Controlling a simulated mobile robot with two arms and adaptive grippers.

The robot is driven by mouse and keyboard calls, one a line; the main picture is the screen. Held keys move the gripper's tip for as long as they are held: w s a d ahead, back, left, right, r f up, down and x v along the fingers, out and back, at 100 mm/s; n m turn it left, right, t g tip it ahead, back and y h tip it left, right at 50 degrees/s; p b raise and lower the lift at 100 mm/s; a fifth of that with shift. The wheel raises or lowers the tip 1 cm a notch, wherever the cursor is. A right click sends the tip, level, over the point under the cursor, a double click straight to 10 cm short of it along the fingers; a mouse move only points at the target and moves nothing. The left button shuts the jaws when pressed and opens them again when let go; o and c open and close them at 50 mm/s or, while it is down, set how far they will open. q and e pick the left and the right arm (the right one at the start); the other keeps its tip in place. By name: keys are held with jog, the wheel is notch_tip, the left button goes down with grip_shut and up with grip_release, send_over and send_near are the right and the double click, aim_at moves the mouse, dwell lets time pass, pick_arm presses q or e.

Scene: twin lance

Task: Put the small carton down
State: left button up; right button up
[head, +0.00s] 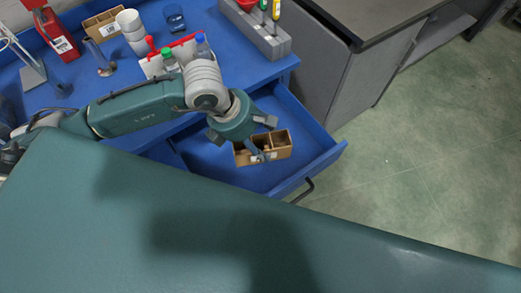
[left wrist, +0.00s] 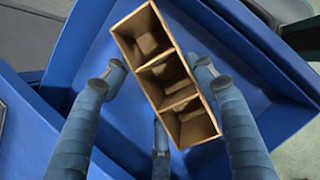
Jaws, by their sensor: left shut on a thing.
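The small carton (head: 277,146) is a brown open-topped box in or just above the open blue drawer (head: 215,171). In the left wrist view the carton (left wrist: 168,70) shows three compartments in a row, with no contents visible, and is turned at an angle between my fingers. My left gripper (head: 250,139) reaches down over the drawer and is shut on the carton; its fingers also show in the left wrist view (left wrist: 160,76). I cannot tell whether the carton's underside touches the drawer floor. My right gripper is not in view.
On the blue bench (head: 245,65) stand white cups (head: 130,24), a red box (head: 56,34), another brown carton (head: 104,23), bottles (head: 171,61) and a grey rack (head: 255,30). A grey cabinet (head: 335,65) stands to the right. Green floor beyond the drawer is clear.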

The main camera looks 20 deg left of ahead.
aim_at(263, 149)
pick_arm(q)
notch_tip(263, 149, down, 4)
jog(key=shift+r, duration=0.25)
notch_tip(263, 149, down, 3)
jog(key=shift+f+p, duration=0.2)
jog(key=shift+p, duration=0.15)
jog(key=shift+f, duration=0.45)
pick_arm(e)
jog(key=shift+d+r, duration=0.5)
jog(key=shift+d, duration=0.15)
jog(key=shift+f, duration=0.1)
pick_arm(q)
jog(key=o, duration=1.1)
jog(key=shift+f, duration=0.1)
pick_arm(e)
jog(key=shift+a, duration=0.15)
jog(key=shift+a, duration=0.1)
